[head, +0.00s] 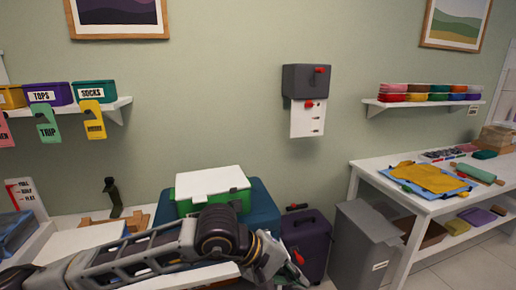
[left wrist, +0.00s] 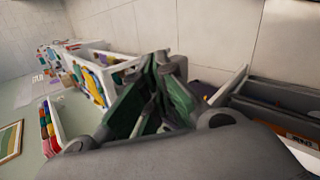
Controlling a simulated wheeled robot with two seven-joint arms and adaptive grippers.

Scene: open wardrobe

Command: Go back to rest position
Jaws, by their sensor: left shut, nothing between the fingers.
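My left arm reaches in from the left along the bottom of the head view. Its gripper (head: 294,274) is at the lower middle, partly cut off by the bottom edge. It is in front of a dark purple case (head: 304,236) and holds nothing. In the left wrist view the gripper (left wrist: 152,88) shows as dark fingers with green faces, shut and empty. My right gripper is in neither view.
A green box with a white lid (head: 211,184) stands on a blue block behind my arm. A grey bin (head: 362,247) stands right of the case, beside a white table (head: 400,196) with folded cloths. A grey wall box (head: 306,80) hangs above. Shelves (head: 118,104) hold labelled boxes.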

